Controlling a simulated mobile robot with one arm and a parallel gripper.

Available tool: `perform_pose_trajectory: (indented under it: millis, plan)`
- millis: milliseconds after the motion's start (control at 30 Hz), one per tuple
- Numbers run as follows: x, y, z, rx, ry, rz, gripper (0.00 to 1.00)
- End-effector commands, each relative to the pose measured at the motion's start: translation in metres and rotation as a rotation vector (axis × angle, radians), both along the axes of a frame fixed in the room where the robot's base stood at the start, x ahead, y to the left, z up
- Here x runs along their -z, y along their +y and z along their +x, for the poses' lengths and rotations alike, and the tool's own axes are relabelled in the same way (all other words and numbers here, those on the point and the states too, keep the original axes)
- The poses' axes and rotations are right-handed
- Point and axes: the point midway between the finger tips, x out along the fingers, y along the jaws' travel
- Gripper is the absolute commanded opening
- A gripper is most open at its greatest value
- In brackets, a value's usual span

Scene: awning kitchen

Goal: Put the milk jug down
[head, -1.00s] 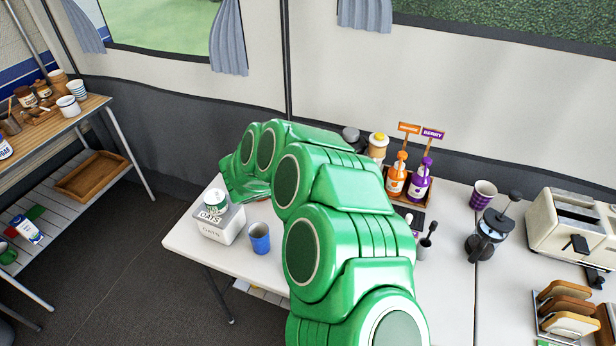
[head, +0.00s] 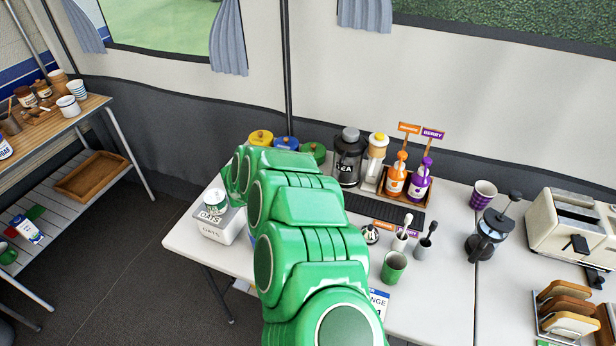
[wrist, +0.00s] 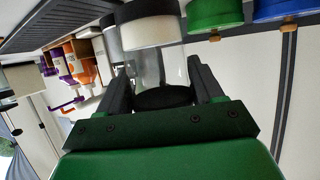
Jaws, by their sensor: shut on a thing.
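My gripper (wrist: 160,88) shows in the wrist view with its two dark fingers on either side of a clear-walled vessel, the milk jug (wrist: 151,68) as far as I can tell. A wide white band and a dark part show at its far end. The fingers are shut on it. Whether its base touches the table is hidden. In the head view my green arm covers both the gripper and the jug.
Yellow, blue and green canisters (head: 313,151) stand at the back, beside the tea jar (head: 349,160) and the syrup bottles (head: 395,182). A green cup (head: 393,266) stands right of my arm.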

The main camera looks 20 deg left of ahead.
Motion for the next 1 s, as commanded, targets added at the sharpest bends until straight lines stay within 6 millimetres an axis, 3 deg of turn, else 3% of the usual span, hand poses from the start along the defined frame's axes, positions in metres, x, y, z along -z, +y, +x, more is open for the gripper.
perform_pose_trajectory:
  millis: [300, 733, 767, 900, 1000]
  plan:
    - [0.03, 0.0, 0.0, -0.001, -0.001, -0.002, 0.27]
    - [0.033, 0.0, 0.001, 0.0, -0.001, -0.002, 0.27]
    - [0.033, 0.0, 0.001, 0.0, -0.001, -0.002, 0.68]
    - [0.033, 0.0, 0.0, 0.0, -0.001, 0.0, 0.89]
    - [0.033, 0.0, 0.0, 0.0, -0.001, 0.0, 0.92]
